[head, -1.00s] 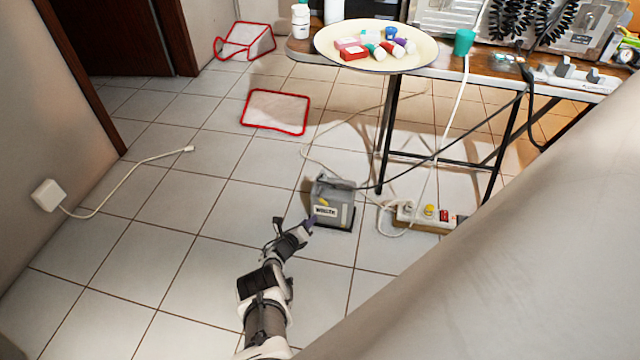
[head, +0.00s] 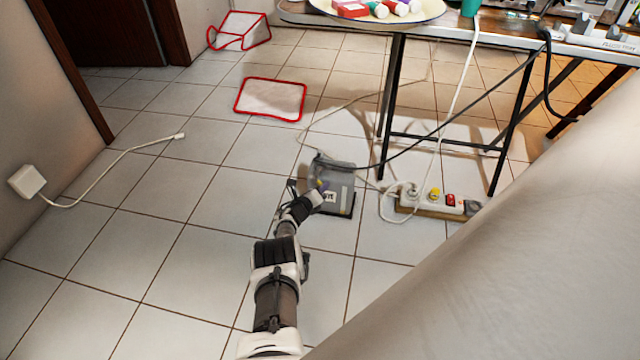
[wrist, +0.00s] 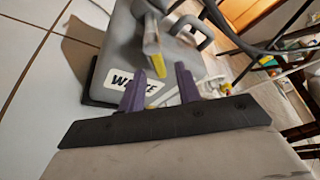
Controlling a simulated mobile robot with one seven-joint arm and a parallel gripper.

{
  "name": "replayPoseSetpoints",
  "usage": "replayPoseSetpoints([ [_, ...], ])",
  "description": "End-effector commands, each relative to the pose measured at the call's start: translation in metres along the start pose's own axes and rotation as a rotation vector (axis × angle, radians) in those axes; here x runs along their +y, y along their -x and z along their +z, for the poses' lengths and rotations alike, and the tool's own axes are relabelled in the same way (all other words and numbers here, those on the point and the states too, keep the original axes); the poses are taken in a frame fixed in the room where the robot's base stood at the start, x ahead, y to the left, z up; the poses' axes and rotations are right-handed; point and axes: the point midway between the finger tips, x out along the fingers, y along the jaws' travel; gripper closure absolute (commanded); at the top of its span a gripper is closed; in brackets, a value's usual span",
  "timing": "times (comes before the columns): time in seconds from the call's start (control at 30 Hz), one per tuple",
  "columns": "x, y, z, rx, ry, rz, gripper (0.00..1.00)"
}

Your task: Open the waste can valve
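The waste can (head: 345,178) is a grey box standing on the tiled floor. It also shows in the wrist view (wrist: 112,52), with a white label partly hidden by a finger. The valve (wrist: 152,40) is a grey lever with yellow edging and a yellow tip on the can's near side. My gripper (wrist: 160,80) has two purple fingers spread apart, with nothing held between them. The yellow tip appears just beyond the gap between the fingers; I cannot tell whether they touch it. In the head view my gripper (head: 322,188) is at the can's front left and hides part of it.
A power strip (head: 432,200) lies right of the can, with cables around it. A table (head: 460,32) with thin black legs stands behind. A red-edged white panel (head: 271,100) lies on the floor further back. Floor to the left is mostly clear, except for a white cable (head: 110,165).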

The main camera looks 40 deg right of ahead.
Motion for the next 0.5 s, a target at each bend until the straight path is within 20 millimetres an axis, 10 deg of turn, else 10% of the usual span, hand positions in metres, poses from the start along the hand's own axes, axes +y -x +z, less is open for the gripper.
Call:
replayPoseSetpoints([
  [0.37, -0.0009, -0.0038, 0.0006, 0.0, 0.0, -0.001, 0.66],
  [0.5, -0.0007, -0.0038, 0.0005, 0.0, -0.001, -0.001, 0.81],
])
